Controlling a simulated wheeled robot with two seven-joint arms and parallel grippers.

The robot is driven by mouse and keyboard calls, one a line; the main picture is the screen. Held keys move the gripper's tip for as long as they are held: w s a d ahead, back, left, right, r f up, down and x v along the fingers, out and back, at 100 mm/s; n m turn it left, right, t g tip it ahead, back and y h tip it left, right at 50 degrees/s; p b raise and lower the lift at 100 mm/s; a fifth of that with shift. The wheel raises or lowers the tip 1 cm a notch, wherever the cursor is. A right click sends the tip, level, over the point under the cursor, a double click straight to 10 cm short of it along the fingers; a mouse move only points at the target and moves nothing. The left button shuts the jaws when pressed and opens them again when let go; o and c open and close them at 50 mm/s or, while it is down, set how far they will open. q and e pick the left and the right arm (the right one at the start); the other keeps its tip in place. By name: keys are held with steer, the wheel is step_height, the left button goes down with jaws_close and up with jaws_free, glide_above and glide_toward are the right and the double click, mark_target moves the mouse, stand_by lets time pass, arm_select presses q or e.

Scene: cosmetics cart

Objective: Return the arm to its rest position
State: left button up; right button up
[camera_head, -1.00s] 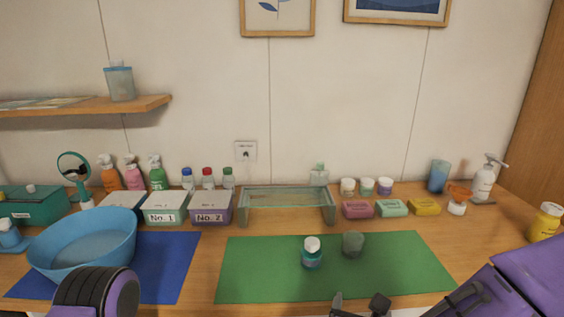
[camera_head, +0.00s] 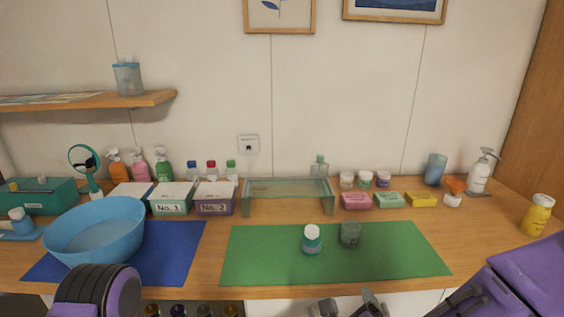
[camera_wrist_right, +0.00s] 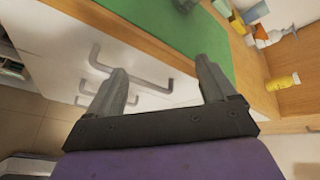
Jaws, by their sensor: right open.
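My right gripper (camera_head: 346,308) is at the bottom edge of the head view, in front of the counter's front edge. A teal bottle with a white cap (camera_head: 312,240) and a grey-green cup (camera_head: 350,234) stand upright, apart, on the green mat (camera_head: 265,262).
A blue basin (camera_head: 95,232) stands on the blue mat (camera_head: 180,250). Lidded boxes, a glass stand (camera_head: 288,188), soaps and bottles line the back. Drawer handles (camera_wrist_right: 135,75) show below the counter in the wrist view. A yellow bottle (camera_head: 537,214) stands at right.

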steer(key=s+d+f+n+g, duration=0.2)
steer(key=f+n, duration=0.5)
steer(key=s+d+f+n+g, duration=0.2)
steer(key=s+d+f+n, duration=0.1)
steer(key=f+n, duration=0.45)
steer(key=s+d+f+n+g, duration=0.2)
steer(key=s+d+f, duration=0.3)
steer(key=s, duration=0.3)
steer(key=s+d+f+n+g, duration=0.3)
steer(key=s+d+f, duration=0.3)
steer(key=s+f, duration=0.2)
steer(key=shift+s+f+n+h, duration=0.2)
steer(key=shift+s+n+h, duration=0.2)
steer(key=shift+s+n, duration=0.35)
steer(key=shift+w, duration=0.1)
